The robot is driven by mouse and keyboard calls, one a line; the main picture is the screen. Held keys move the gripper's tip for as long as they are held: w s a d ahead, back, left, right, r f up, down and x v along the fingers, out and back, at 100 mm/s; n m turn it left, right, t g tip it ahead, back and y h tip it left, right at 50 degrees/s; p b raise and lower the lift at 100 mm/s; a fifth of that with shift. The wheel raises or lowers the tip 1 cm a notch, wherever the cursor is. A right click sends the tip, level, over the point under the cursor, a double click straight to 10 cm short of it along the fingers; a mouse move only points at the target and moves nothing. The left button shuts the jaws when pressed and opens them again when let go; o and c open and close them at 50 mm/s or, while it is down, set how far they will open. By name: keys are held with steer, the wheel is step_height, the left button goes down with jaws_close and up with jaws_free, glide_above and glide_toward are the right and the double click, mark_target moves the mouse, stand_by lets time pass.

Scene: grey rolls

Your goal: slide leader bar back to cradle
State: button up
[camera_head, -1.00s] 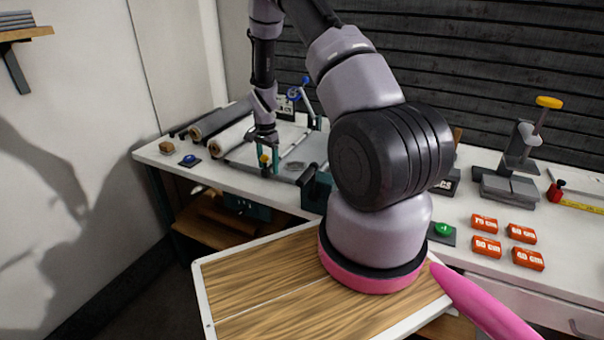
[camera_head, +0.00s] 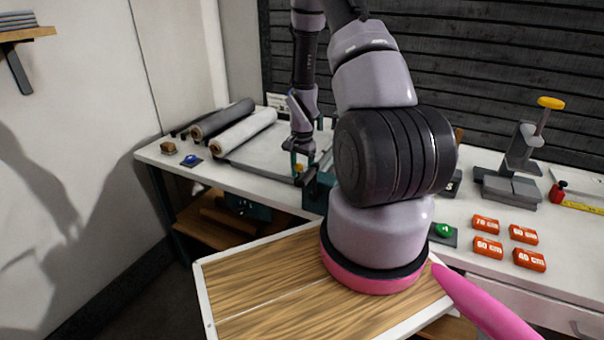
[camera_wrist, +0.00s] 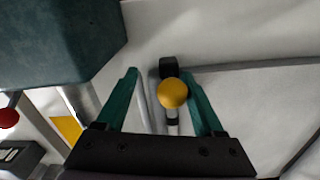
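The leader bar (camera_head: 320,160) shows in the head view as a thin dark bar on the bench, partly hidden by my arm. A yellow ball knob (camera_head: 298,168) shows at its near end. In the wrist view the yellow knob (camera_wrist: 173,93) stands on a short post beside a black block (camera_wrist: 169,66). My gripper (camera_head: 300,158) is lowered around the knob. The wrist view shows my gripper's teal fingers (camera_wrist: 160,80) spread apart, with the knob between them, close to the right finger. A gap shows at the left finger. The cradle cannot be made out clearly.
A dark roll (camera_head: 222,118) and a white roll (camera_head: 245,130) lie at the bench's left. A blue button (camera_head: 190,160) and a green button (camera_head: 443,230) sit on the bench. A teal block (camera_wrist: 60,35) is close to my left finger. Orange length blocks (camera_head: 488,247) lie at right.

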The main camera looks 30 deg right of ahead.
steer(key=shift+r, duration=6.25)
steer(key=shift+f, duration=0.1)
steer(key=shift+w+a+f, duration=0.25)
steer(key=shift+a+f, duration=0.1)
steer(key=shift+f, duration=0.1)
steer(key=shift+w+f, duration=0.15)
steer(key=shift+f, duration=0.2)
step_height(320, 180, down, 10)
steer(key=shift+f, duration=0.2)
jaws_close()
